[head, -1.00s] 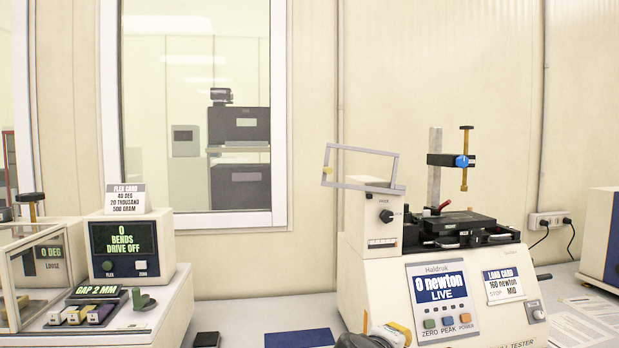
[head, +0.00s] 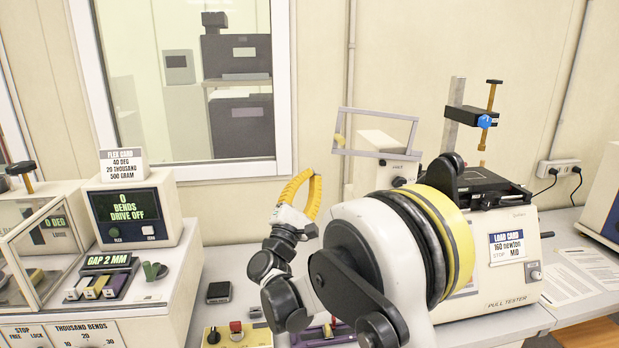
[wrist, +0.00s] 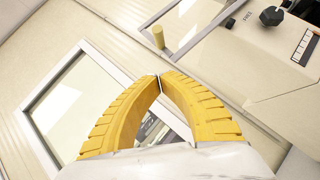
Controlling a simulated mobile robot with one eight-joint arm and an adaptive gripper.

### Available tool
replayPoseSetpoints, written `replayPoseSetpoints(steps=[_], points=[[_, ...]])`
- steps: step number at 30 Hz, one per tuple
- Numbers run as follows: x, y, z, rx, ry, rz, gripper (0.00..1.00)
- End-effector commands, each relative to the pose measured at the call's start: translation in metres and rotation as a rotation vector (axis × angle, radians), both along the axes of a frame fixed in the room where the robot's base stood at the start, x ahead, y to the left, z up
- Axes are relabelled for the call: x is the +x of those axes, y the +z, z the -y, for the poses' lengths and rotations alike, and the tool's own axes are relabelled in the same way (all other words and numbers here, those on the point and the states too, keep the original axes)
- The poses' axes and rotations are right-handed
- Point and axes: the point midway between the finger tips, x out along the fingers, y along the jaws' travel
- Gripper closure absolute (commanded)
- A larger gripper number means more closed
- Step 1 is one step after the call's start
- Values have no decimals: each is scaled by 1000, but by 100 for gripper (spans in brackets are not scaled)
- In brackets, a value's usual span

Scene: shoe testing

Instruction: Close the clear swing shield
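The clear swing shield (head: 376,131) is a see-through panel in a thin grey frame. It stands out leftward from the top of the pull tester (head: 490,285), clear of the tester's clamp area. Its yellow knob (head: 339,140) is at the left end; in the wrist view the knob (wrist: 158,37) and part of the shield (wrist: 180,28) show at the top. My gripper (head: 313,176) has yellow ribbed fingers and is below and left of the knob, apart from it. In the wrist view my gripper (wrist: 160,76) has its fingertips together with nothing between them.
My arm hides much of the tester's front. The tester's post and clamp (head: 470,115) rise right of the shield. A flex machine (head: 135,225) with a clear box stands left. A small control box (head: 237,334) lies in front. A window (head: 180,90) is behind.

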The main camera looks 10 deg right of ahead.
Motion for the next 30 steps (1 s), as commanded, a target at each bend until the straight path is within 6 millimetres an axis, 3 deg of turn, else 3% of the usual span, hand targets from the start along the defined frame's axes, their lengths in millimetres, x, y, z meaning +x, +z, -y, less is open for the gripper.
replayPoseSetpoints(steps=[8, 16, 30], points=[[42, 33, 29, 1, -2, -1, 100], [40, 57, 51, 1, -1, -1, 100], [39, 61, 54, 4, -1, 0, 100]])
